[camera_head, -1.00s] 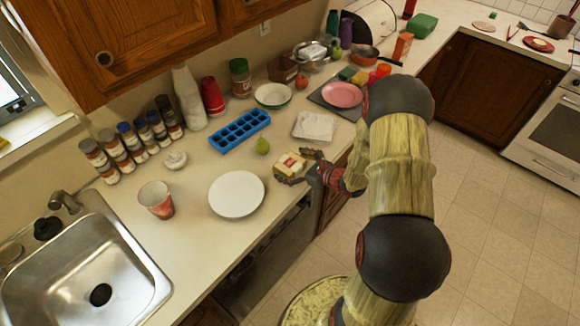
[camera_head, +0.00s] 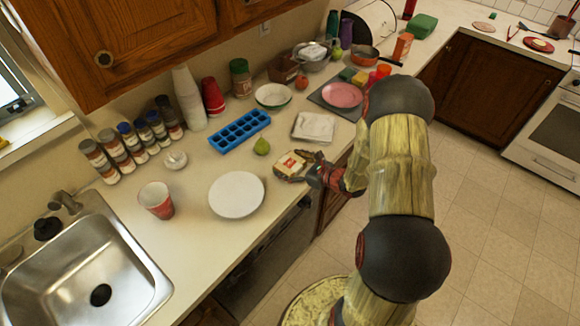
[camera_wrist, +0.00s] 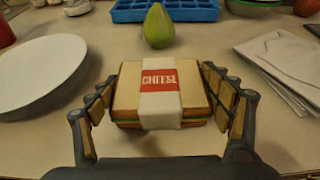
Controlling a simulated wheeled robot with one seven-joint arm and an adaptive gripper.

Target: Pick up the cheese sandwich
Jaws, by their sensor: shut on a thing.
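The cheese sandwich (camera_wrist: 193,98) is a square bread sandwich with a white band and a red label reading "CHEESE". In the wrist view it sits between the two fingers of my gripper (camera_wrist: 165,105), which is shut on it from both sides. In the head view the sandwich (camera_head: 289,166) is at the counter's front edge, right of the white plate, with my gripper (camera_head: 306,168) reaching it from the right. I cannot tell for sure whether it is clear of the counter.
A green pear (camera_wrist: 157,27) stands just beyond the sandwich. A white plate (camera_head: 236,194) is to the left, and folded napkins (camera_head: 314,127) lie behind to the right. A blue ice tray (camera_head: 240,131), a cup (camera_head: 157,200) and a sink (camera_head: 80,270) are further off.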

